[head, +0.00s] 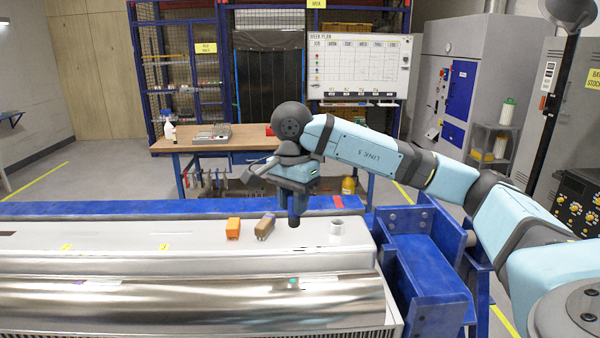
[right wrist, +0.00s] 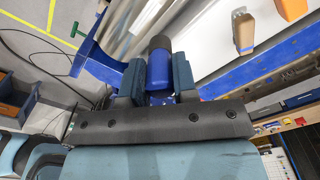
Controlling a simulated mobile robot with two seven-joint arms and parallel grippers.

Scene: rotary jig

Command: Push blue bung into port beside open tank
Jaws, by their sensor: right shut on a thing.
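My right gripper (head: 294,208) is above the pale top of the long jig (head: 120,237), pointing down. It is shut on the blue bung (right wrist: 159,66), which has a dark end sticking out past the fingers in the right wrist view. In the head view the bung's dark end (head: 294,223) shows just below the fingers; whether it touches the surface I cannot tell. A short white ring-like fitting (head: 336,229) stands to the right of the gripper, apart from it. I cannot tell whether it is the port. No open tank can be clearly made out. My left gripper is not in view.
An orange block (head: 233,228) and a tan block (head: 265,226) lie on the jig top, left of the gripper. A shiny metal cylinder (head: 190,303) runs along the front. A blue steel frame (head: 425,262) stands at the right. A workbench (head: 220,143) is behind.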

